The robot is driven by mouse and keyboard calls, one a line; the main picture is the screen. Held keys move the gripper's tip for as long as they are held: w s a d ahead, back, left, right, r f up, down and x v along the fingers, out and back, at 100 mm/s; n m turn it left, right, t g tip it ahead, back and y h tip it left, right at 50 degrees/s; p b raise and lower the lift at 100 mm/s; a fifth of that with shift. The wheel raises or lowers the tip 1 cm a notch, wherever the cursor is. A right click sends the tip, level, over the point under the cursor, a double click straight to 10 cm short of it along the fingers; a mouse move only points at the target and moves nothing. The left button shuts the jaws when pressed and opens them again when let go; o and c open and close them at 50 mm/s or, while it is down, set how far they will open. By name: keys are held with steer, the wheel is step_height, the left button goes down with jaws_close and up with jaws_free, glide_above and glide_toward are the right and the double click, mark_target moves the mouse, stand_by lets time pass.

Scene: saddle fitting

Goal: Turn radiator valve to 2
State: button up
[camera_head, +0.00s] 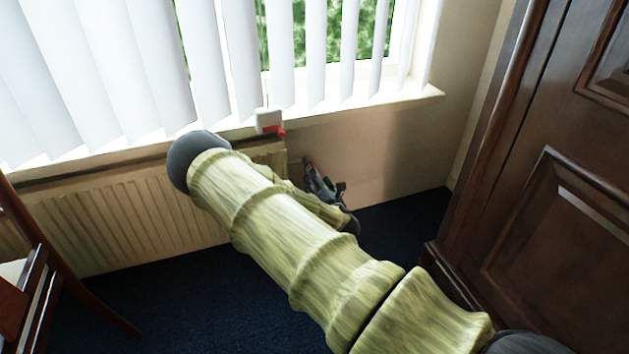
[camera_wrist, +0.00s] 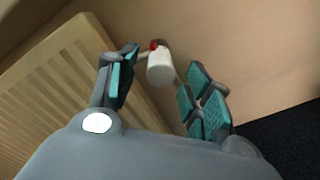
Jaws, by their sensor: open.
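The radiator valve (camera_wrist: 160,68) is a white cylinder with a red part at its far end. In the wrist view it stands near the radiator's end, in the gap between the two fingers. My gripper (camera_wrist: 164,60) is open, with teal pads on both sides of the valve and wall showing around it. I cannot tell whether the valve lies fully between the pads or just beyond them. In the head view my gripper (camera_head: 324,186) is low by the wall, right of the radiator (camera_head: 120,225). The valve's dial marks cannot be read.
A white box with a red part (camera_head: 268,121) is at the sill edge above the radiator. White vertical blinds (camera_head: 210,60) hang above. A dark wooden cabinet (camera_head: 560,190) stands at right, a wooden chair (camera_head: 35,290) at left. Blue carpet (camera_head: 190,310) covers the floor.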

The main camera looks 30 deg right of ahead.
steer(key=shift+b+x, duration=0.3)
steer(key=shift+x, duration=1.2)
steer(key=c, duration=1.1)
